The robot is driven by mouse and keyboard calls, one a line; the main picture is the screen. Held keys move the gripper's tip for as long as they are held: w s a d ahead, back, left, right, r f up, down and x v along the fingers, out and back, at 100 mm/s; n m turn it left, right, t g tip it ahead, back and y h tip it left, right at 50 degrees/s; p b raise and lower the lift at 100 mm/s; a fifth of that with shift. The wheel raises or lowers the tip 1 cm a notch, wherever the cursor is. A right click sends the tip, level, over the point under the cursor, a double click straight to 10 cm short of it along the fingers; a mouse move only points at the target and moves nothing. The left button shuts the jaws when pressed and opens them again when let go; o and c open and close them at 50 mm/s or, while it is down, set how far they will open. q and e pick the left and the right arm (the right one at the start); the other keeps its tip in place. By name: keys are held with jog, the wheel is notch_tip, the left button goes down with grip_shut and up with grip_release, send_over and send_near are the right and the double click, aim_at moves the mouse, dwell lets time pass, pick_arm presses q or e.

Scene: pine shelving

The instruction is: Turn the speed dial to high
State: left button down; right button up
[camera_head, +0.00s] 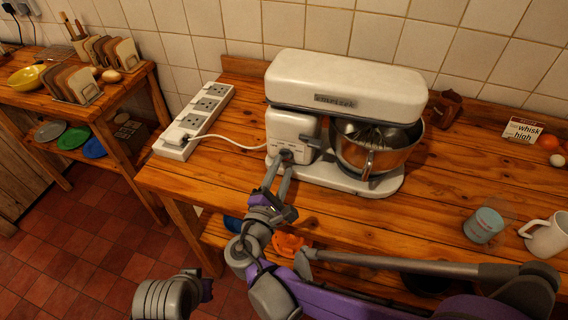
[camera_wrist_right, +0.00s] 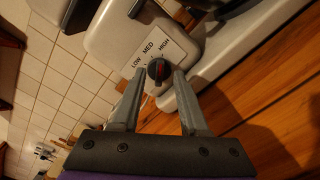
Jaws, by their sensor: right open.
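The white stand mixer (camera_head: 345,85) stands on the pine worktop with a steel bowl (camera_head: 375,148) under its head. Its dark speed dial (camera_wrist_right: 158,70) has a red mark and sits below the labels LOW, MED and HIGH in the wrist view. I cannot tell for sure which label the mark points to. My right gripper (camera_head: 280,168) is at the mixer's front face. In the wrist view its open fingers (camera_wrist_right: 157,82) lie on either side of the dial; contact is unclear.
A card (camera_head: 522,131) reading "whisk high" stands at the right, near a grey-green tin (camera_head: 484,225) and a white mug (camera_head: 547,235). A white power strip (camera_head: 195,121) lies left of the mixer, its cord running to the mixer. Tiled wall is behind.

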jog(key=shift+x, duration=1.05)
grip_shut()
